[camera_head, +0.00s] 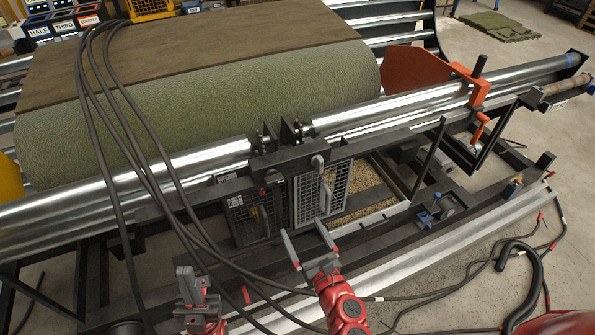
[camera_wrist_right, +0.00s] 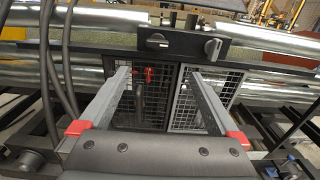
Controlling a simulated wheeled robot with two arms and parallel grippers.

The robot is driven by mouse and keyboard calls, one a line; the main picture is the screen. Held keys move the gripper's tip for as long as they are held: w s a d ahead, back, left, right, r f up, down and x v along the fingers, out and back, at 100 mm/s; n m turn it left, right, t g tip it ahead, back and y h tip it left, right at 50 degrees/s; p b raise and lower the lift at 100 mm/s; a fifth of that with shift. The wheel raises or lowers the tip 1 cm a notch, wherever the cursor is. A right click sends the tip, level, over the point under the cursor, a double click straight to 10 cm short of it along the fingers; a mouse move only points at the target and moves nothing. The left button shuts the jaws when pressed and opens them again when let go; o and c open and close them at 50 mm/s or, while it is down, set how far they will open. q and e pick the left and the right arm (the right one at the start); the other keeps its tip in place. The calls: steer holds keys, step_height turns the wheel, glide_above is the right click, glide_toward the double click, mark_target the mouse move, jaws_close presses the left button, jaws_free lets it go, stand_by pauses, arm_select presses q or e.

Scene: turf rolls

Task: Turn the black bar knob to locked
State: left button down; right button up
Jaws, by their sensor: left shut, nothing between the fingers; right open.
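A dark bar knob (camera_wrist_right: 157,41) sits on the left part of a black panel (camera_wrist_right: 184,44) in the right wrist view; its exact angle is hard to tell. A lighter grey knob (camera_wrist_right: 212,47) sits to its right. In the head view the grey knob (camera_head: 318,162) shows on the panel (camera_head: 288,160) above the mesh doors; the dark knob is not clear there. My right gripper (camera_head: 307,239) is open and empty in front of the mesh doors, its fingers (camera_wrist_right: 158,74) below the knobs and apart from them. My left gripper (camera_head: 194,285) is shut and empty, lower left.
Two mesh doors (camera_head: 322,192) hang below the panel. Black cables (camera_head: 135,110) run down across the frame on the left. A green turf roll (camera_head: 200,105) and steel rollers (camera_head: 385,110) lie behind. An orange-red bracket (camera_head: 480,90) stands at right.

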mark_target(276, 182)
steer(key=x, duration=0.5)
steer(key=p+x, duration=0.1)
steer(key=x, duration=0.4)
steer(key=a+p+x, duration=0.1)
steer(key=x, duration=0.5)
steer(key=shift+s+r, duration=0.1)
steer(key=shift+r, duration=0.1)
steer(key=shift+w+a, duration=0.2)
steer(key=shift+w, duration=0.5)
steer(key=c, duration=1.4)
